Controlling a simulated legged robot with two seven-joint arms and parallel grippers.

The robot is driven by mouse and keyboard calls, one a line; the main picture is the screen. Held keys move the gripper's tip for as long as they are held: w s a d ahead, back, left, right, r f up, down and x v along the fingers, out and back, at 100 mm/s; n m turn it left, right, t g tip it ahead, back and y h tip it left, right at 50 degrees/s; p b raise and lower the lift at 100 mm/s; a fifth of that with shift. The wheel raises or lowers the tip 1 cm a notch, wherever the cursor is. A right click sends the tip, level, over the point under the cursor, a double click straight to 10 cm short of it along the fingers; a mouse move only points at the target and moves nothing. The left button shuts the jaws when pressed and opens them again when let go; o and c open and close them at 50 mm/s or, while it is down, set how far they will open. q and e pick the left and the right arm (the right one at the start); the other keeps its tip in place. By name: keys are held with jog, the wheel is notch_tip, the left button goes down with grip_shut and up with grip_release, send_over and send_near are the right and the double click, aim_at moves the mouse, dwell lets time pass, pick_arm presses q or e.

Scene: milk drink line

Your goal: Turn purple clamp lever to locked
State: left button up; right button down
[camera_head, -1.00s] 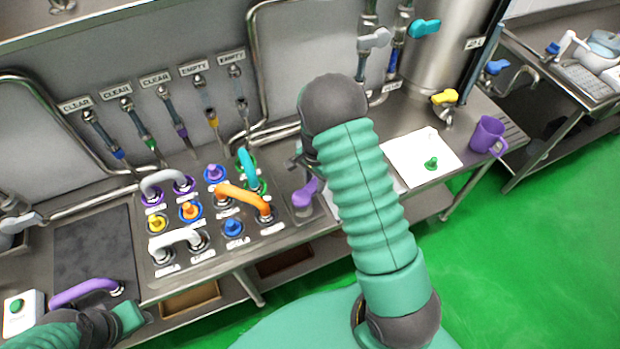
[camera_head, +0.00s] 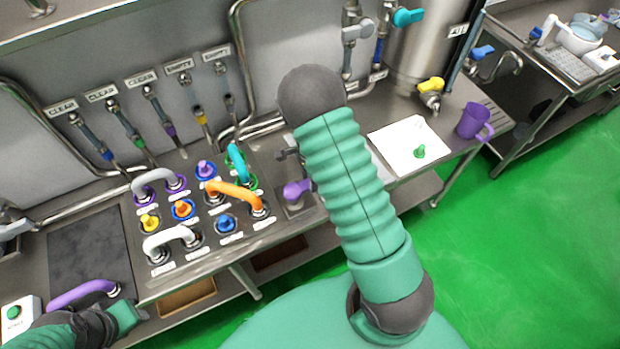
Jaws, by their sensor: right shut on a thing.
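The purple clamp lever (camera_head: 297,189) sits on a small metal plate right of the fittings panel, partly covered by my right arm. My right gripper (camera_head: 291,154) is mostly hidden behind my forearm, with only dark and grey parts showing beside it. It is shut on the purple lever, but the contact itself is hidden. My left gripper (camera_head: 125,313) is at the lower left, close to the purple curved pipe (camera_head: 82,293). Its fingers cannot be made out.
The panel (camera_head: 160,285) holds an orange bend (camera_head: 235,192), a white bend (camera_head: 171,238) and several coloured caps. Hoses hang behind it.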

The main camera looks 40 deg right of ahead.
jog(key=c, duration=1)
grip_release()
jog(key=shift+o, duration=0.2)
notch_tip(320, 180, up, 17)
jog(key=b, duration=0.1)
jog(key=shift+w+b, duration=0.15)
jog(key=shift+b, duration=0.25)
jog(key=shift+f, duration=0.15)
